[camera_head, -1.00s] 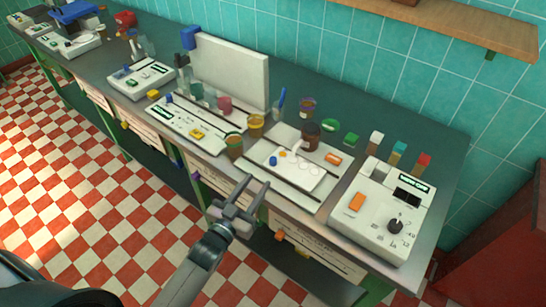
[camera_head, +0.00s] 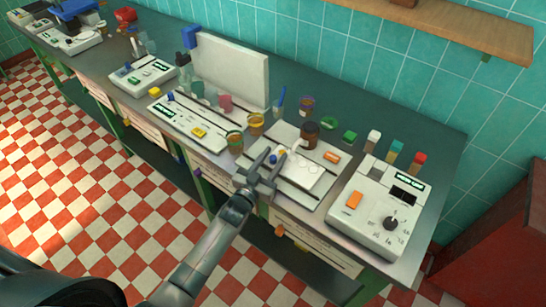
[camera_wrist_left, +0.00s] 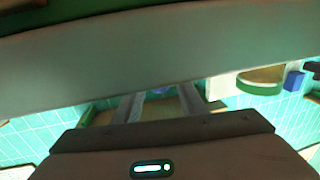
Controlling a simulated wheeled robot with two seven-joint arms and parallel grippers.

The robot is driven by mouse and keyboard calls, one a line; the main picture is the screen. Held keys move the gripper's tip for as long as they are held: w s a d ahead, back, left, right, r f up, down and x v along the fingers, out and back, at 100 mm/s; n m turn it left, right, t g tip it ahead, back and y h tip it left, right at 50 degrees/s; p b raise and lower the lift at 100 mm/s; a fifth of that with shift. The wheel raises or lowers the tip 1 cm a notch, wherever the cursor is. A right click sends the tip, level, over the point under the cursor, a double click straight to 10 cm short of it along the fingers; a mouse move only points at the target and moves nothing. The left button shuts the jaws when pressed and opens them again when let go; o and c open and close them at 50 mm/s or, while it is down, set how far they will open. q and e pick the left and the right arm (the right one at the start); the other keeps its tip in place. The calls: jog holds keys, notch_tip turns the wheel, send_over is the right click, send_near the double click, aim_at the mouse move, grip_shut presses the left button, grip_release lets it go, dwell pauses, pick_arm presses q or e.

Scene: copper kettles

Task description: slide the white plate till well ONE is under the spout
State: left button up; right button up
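The white plate (camera_head: 306,175) lies on a pale base on the bench, with faint round wells on it. A small blue knob (camera_head: 272,158) is at its left end. A brown pot (camera_head: 311,135) with a pale spout (camera_head: 296,144) stands behind the plate. My left gripper (camera_head: 273,155) is at the plate's left end, its two fingers apart on either side of the blue knob; contact cannot be told. In the left wrist view a bit of blue (camera_wrist_left: 160,91) shows between the spread fingers (camera_wrist_left: 159,104). The arm partly hides the plate's near-left corner. My right gripper is not seen.
A white device (camera_head: 378,215) with an orange button and black knob stands to the right. Colored-top blocks (camera_head: 396,150) stand at the back right. Dark rails flank the plate.

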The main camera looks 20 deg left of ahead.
aim_at(284, 169)
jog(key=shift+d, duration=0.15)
pick_arm(q)
jog(key=shift+c, duration=0.9)
grip_shut()
jog(key=shift+s+d, duration=0.25)
jog(key=shift+d, duration=0.45)
jog(key=shift+s+d, duration=0.25)
jog(key=shift+d, duration=0.45)
jog(key=shift+s+d, duration=0.25)
jog(key=shift+d, duration=0.45)
jog(key=shift+f, duration=0.1)
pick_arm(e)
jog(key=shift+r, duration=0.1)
pick_arm(q)
jog(key=shift+o, duration=0.9)
grip_release()
jog(key=shift+d, duration=0.1)
jog(key=shift+s, duration=0.1)
